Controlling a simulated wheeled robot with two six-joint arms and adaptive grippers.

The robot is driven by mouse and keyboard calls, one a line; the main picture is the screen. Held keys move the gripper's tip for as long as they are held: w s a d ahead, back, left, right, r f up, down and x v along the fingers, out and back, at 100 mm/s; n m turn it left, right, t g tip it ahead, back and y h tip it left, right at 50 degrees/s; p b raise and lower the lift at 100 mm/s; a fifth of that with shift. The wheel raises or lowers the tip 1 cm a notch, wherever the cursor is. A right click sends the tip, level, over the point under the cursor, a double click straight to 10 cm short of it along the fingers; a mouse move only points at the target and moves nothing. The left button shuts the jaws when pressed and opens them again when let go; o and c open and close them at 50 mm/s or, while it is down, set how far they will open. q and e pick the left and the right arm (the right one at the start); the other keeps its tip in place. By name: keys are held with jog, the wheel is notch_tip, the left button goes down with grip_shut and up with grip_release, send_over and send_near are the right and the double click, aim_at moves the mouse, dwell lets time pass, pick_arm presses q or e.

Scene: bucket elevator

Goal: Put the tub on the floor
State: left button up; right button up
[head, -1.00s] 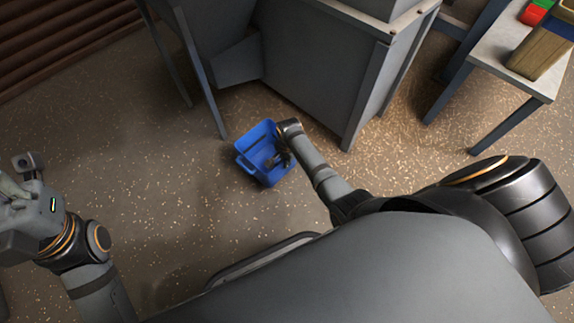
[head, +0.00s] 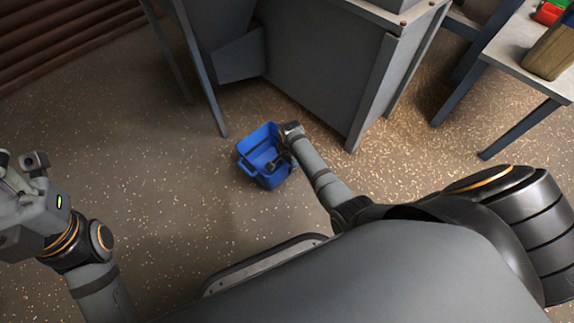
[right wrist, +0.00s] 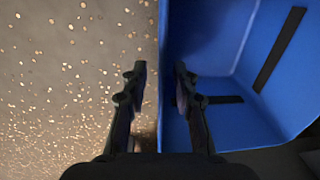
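The blue tub (head: 249,165), an open box with dark strips inside, is at or close to the floor (head: 150,190), left of the middle of the head view. I cannot tell whether its base fully touches the floor. My right gripper (head: 276,162) is at its right wall. In the right wrist view, the fingers (right wrist: 160,80) straddle the tub wall (right wrist: 163,40), one outside over the floor and one inside. They stand apart, with a gap showing beside the wall. My left gripper (head: 22,165) is empty at the left edge, far from the tub; its finger opening is unclear.
A grey metal machine (head: 305,65) with legs stands just behind the tub. The floor left of the tub is clear.

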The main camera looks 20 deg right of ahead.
notch_tip(320, 180, up, 12)
jog(key=p, duration=0.8)
jog(key=shift+s+d+r, duration=0.15)
jog(key=shift+s+d, duration=0.05)
jog(key=shift+s, duration=0.25)
